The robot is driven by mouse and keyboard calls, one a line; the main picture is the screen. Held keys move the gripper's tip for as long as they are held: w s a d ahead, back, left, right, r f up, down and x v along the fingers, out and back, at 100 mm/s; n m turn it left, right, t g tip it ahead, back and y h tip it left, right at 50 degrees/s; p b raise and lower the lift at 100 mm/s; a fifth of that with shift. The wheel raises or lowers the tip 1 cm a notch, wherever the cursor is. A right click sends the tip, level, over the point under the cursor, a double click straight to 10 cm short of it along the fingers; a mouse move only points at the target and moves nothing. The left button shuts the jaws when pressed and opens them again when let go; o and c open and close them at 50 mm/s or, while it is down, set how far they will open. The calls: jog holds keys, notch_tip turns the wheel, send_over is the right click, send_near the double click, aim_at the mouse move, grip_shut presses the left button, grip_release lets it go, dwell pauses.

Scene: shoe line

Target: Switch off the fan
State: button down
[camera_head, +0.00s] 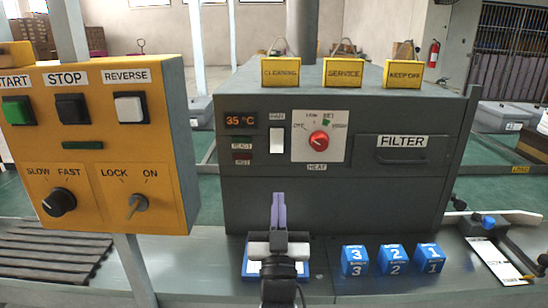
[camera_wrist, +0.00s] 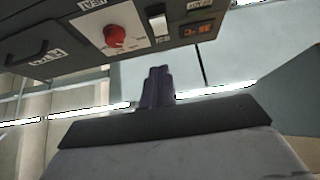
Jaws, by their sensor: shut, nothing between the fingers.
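The fan switch (camera_head: 276,140) is a white upright rocker on the front of the grey heater box (camera_head: 350,205), between the temperature display and the heat dial. I cannot tell which way it is pressed. It also shows in the wrist view (camera_wrist: 158,22) at the top. My gripper (camera_head: 278,202) is below the switch in the head view, its purple fingers pointing up, apart from it. In the wrist view my gripper (camera_wrist: 157,75) is shut and empty. Its fingertips touch nothing that I can see.
A red heat dial (camera_head: 318,138) is just right of the switch; an orange 35 °C display (camera_head: 240,121) is left. A yellow control box (camera_head: 95,150) stands at left. Several blue numbered blocks (camera_head: 391,260) lie on the bench right of my gripper. Yellow signs (camera_head: 343,72) stand on top.

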jog(key=shift+r, duration=0.1)
jog(key=p, duration=0.3)
send_near(278, 143)
notch_tip(278, 143, up, 4)
jog(key=w, duration=0.3)
jog(key=w+p, duration=0.1)
jog(key=shift+w+f, duration=0.4)
